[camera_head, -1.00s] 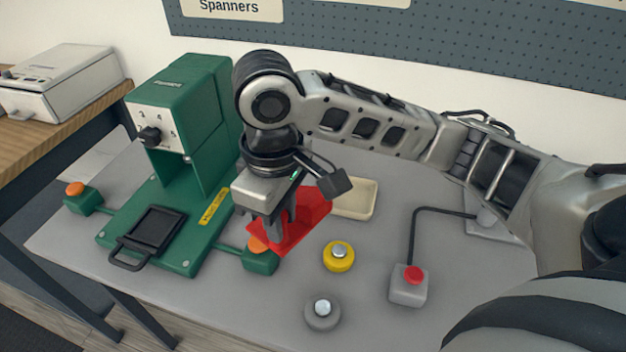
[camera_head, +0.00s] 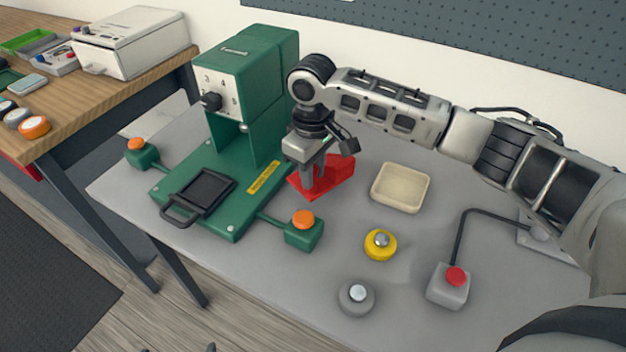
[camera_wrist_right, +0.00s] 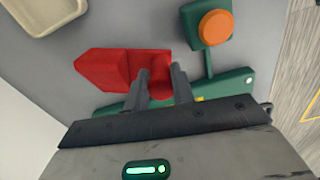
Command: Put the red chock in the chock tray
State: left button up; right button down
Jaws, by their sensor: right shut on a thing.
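The red chock (camera_head: 334,175) is at the middle of the grey table, just right of the green press. My right gripper (camera_head: 311,188) comes down from above and is shut on one end of the chock. In the right wrist view the chock (camera_wrist_right: 103,69) extends left from between the fingers (camera_wrist_right: 162,80). I cannot tell whether it touches the table. The chock tray (camera_head: 401,187) is a shallow cream tray just right of the chock, and it looks empty. Its corner shows in the right wrist view (camera_wrist_right: 45,18). My left gripper is not in view.
The green press (camera_head: 228,105) stands left, with an orange button (camera_head: 303,220) in front of the chock. A yellow knob (camera_head: 380,245), a grey knob (camera_head: 357,297) and a grey box with a red button (camera_head: 449,285) stand nearer the front. A wooden bench (camera_head: 110,95) is at the far left.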

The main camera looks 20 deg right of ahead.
jog(key=shift+w+f, duration=0.15)
jog(key=shift+f, duration=1.45)
jog(key=shift+f, duration=0.1)
jog(key=c, duration=1.2)
grip_release()
jog(key=shift+c, duration=0.2)
jog(key=shift+o, duration=0.3)
